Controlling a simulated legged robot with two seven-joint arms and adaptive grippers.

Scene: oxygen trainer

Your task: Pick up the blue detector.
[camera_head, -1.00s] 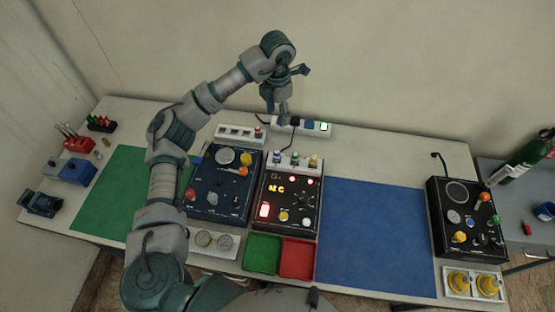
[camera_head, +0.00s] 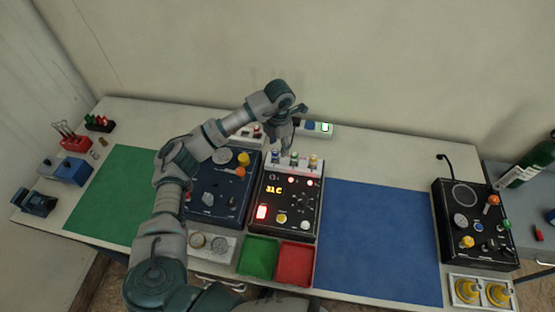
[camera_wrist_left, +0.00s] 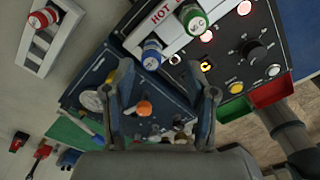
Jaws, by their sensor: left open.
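The blue detector (camera_wrist_left: 152,53) stands in the white rack marked "HOT" in the left wrist view, with a white-topped green detector (camera_wrist_left: 192,18) beside it. In the head view, the blue detector (camera_head: 275,157) is leftmost in the white rack (camera_head: 285,167) at the back of the black panel. My left gripper (camera_wrist_left: 160,66) is open and empty, its fingers spread on either side just short of the blue detector. In the head view my left gripper (camera_head: 285,145) hangs over the rack and partly hides it. My right gripper is not in view.
The black panel (camera_head: 283,233) with lit red display is in front of the rack; a blue panel (camera_head: 205,195) is left of it. Green (camera_head: 258,256) and red (camera_head: 295,262) trays lie in front. The blue mat (camera_head: 375,240) is clear.

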